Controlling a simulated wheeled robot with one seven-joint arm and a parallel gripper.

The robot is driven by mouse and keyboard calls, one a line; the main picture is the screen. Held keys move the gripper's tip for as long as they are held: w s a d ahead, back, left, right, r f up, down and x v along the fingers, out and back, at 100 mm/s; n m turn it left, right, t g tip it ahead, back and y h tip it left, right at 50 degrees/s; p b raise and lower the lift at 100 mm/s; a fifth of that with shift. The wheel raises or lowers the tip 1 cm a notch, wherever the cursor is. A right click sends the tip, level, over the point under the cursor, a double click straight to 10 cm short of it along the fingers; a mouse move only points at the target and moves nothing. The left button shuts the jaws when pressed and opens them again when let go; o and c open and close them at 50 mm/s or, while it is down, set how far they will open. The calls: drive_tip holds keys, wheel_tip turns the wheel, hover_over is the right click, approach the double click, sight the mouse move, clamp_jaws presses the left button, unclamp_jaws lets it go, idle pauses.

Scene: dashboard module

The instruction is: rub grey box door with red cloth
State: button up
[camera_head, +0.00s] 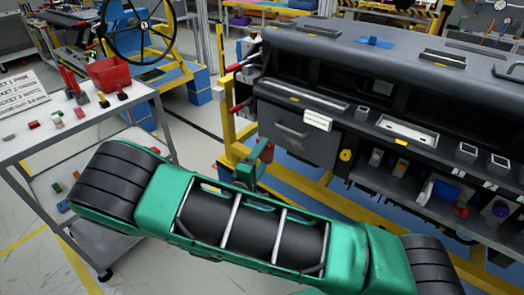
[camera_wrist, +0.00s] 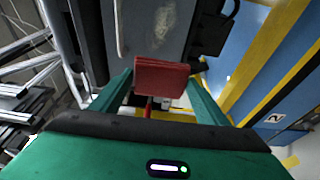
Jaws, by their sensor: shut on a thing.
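My gripper (camera_head: 254,166) is in front of the dashboard, below and left of the grey box door (camera_head: 297,142). It is shut on the red cloth (camera_head: 267,150), which also shows as a folded block between the fingers in the wrist view (camera_wrist: 162,78). The grey door has a handle near its top in the head view. In the wrist view the door (camera_wrist: 182,40) lies just beyond the cloth and carries a pale smudge (camera_wrist: 160,22). I cannot tell whether the cloth touches the door.
The dashboard (camera_head: 350,50) stands on a yellow frame (camera_head: 330,195), with several small parts on its shelf at right. A trolley (camera_head: 20,150) with a red bin (camera_head: 108,73) and small tools stands at left. Floor shows between trolley and frame.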

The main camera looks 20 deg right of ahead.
sight(298, 144)
drive_tip(key=shift+w+d+r, duration=0.2)
drive_tip(key=shift+w+d, duration=0.8)
drive_tip(key=shift+d, duration=0.2)
drive_tip(key=shift+w+d+r, duration=0.15)
drive_tip(key=shift+w+d, duration=0.8)
drive_tip(key=shift+d, duration=0.2)
drive_tip(key=shift+w+d, duration=0.5)
drive_tip(key=shift+d, duration=0.2)
drive_tip(key=shift+s+d, duration=0.55)
drive_tip(key=shift+s, duration=0.15)
drive_tip(key=shift+s+d, duration=0.5)
drive_tip(key=shift+s, duration=0.2)
drive_tip(key=shift+s+d+r, duration=0.1)
drive_tip(key=shift+s+d, duration=1.4)
drive_tip(key=shift+s, duration=0.15)
drive_tip(key=shift+s+d, duration=0.45)
drive_tip(key=shift+s, duration=0.2)
drive_tip(key=shift+s+d, duration=0.4)
drive_tip(key=shift+s, duration=0.2)
drive_tip(key=shift+a, duration=0.1)
